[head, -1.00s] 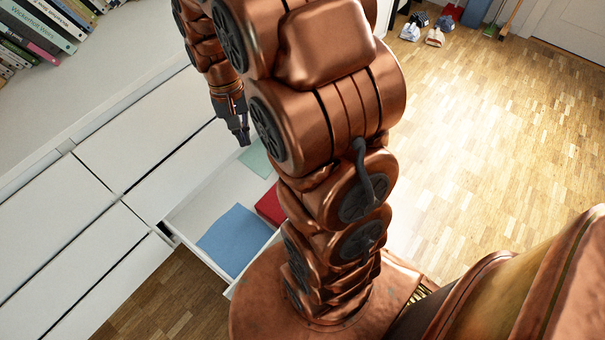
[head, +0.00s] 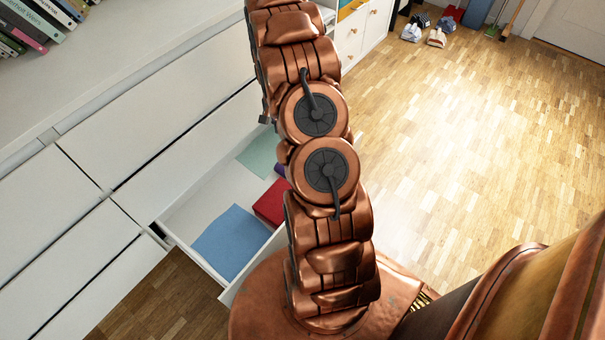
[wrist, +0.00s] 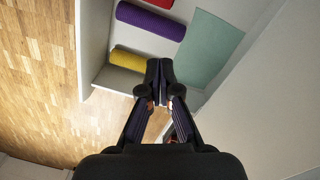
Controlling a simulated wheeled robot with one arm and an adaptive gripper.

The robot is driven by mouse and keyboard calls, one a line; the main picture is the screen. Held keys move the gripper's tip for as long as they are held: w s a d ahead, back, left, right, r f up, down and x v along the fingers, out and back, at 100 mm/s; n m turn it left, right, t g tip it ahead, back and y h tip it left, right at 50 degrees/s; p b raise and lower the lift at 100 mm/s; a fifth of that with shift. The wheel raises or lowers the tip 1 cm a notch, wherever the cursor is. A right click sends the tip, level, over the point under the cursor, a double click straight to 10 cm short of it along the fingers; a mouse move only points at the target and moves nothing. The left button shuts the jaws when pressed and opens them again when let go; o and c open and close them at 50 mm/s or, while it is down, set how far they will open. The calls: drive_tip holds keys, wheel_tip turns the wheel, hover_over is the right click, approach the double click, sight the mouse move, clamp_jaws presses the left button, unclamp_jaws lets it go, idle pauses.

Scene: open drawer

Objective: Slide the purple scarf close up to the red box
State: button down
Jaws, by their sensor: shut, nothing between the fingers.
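The purple scarf (wrist: 150,21) is a roll lying in the open drawer, seen in the wrist view. The red box (wrist: 158,3) shows at the top edge there, with a narrow strip of drawer floor seeming to part them. In the head view the red box (head: 270,203) sits in the drawer, and only a sliver of the purple scarf (head: 279,170) shows past my arm. My gripper (wrist: 160,68) is shut and empty, its tips by the right end of the yellow roll, on the scarf's side away from the box. Its height is unclear.
A yellow roll (wrist: 140,59) lies beyond the scarf from the box. A flat teal cloth (wrist: 208,45) lies beside the rolls. A folded blue cloth (head: 231,241) lies at the drawer's near end. White drawer walls (wrist: 84,45) enclose them. Wooden floor lies outside.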

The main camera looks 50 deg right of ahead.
drive_tip(key=s+d+f+m+b, duration=0.1)
drive_tip(key=d+f, duration=0.3)
drive_tip(key=f, duration=0.6)
drive_tip(key=d+f+m+b, duration=0.1)
drive_tip(key=d+f, duration=0.3)
drive_tip(key=f, duration=0.6)
drive_tip(key=s+d+f+m+b, duration=0.1)
drive_tip(key=d+f+m+b, duration=0.1)
drive_tip(key=f, duration=0.8)
drive_tip(key=shift+s+d+f+t+b, duration=0.1)
drive_tip(key=shift+s+d+t+b, duration=0.1)
drive_tip(key=shift+d+b, duration=0.3)
drive_tip(key=shift+s+d+f+t+b, duration=0.1)
drive_tip(key=shift+s+d+t+b, duration=0.1)
drive_tip(key=shift+d+b, duration=0.25)
drive_tip(key=shift+w+f, duration=0.1)
drive_tip(key=shift+f, duration=0.6)
drive_tip(key=shift+s+a+r+b, duration=0.1)
drive_tip(key=shift+a+b, duration=0.2)
drive_tip(key=shift+a, duration=0.65)
drive_tip(key=shift+s+a+r+b, duration=0.1)
drive_tip(key=shift+a+b, duration=0.15)
drive_tip(key=shift+a, duration=0.7)
drive_tip(key=shift+a, duration=0.2)
